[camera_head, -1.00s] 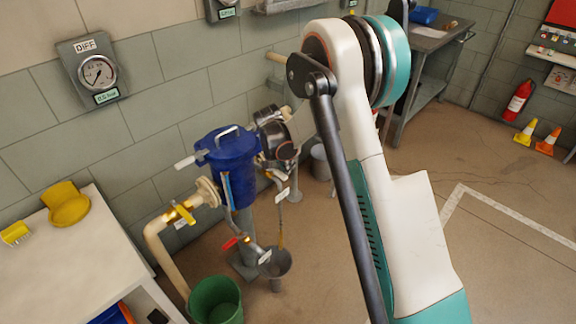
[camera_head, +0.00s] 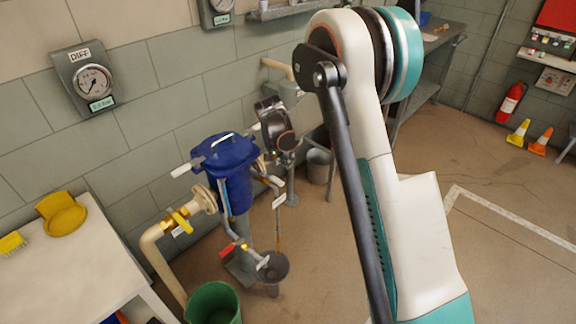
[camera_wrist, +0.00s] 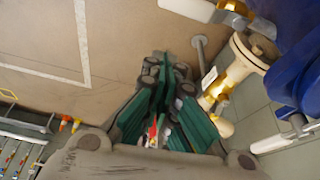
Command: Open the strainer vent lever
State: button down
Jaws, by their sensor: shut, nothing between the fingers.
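The blue strainer (camera_head: 230,168) stands on a grey post in the head view, its lid topped by a metal handle. A white-gripped lever (camera_head: 186,169) sticks out left of its lid; I cannot tell if it is the vent lever. A red lever (camera_head: 228,250) sits on the lower pipe above a grey funnel. In the wrist view the strainer (camera_wrist: 300,75) fills the right edge. My gripper (camera_wrist: 168,66) is shut and empty, apart from the strainer and left of it in that view. In the head view the fingers cannot be made out.
A yellow valve handle (camera_head: 181,216) sits on the cream inlet pipe (camera_head: 155,250). A green bucket (camera_head: 213,303) stands below. A white table (camera_head: 80,270) is at left. Gauges hang on the tiled wall. Open floor lies to the right, with cones (camera_head: 518,132) and an extinguisher (camera_head: 510,103) farther back.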

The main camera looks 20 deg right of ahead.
jog(key=p+v, duration=0.1)
jog(key=v, duration=0.4)
jog(key=shift+r, duration=0.2)
jog(key=s+r+n+t+y, duration=0.2)
jog(key=s+r+n, duration=0.3)
jog(key=s+r, duration=1.1)
jog(key=s+a+r+n+t, duration=0.1)
jog(key=s+n, duration=0.2)
jog(key=s, duration=0.7)
jog(key=s+r+n+t+y, duration=0.1)
jog(key=s+n+t, duration=0.1)
jog(key=s, duration=0.8)
jog(key=shift+a+n, duration=0.4)
jog(key=shift+n, duration=0.1)
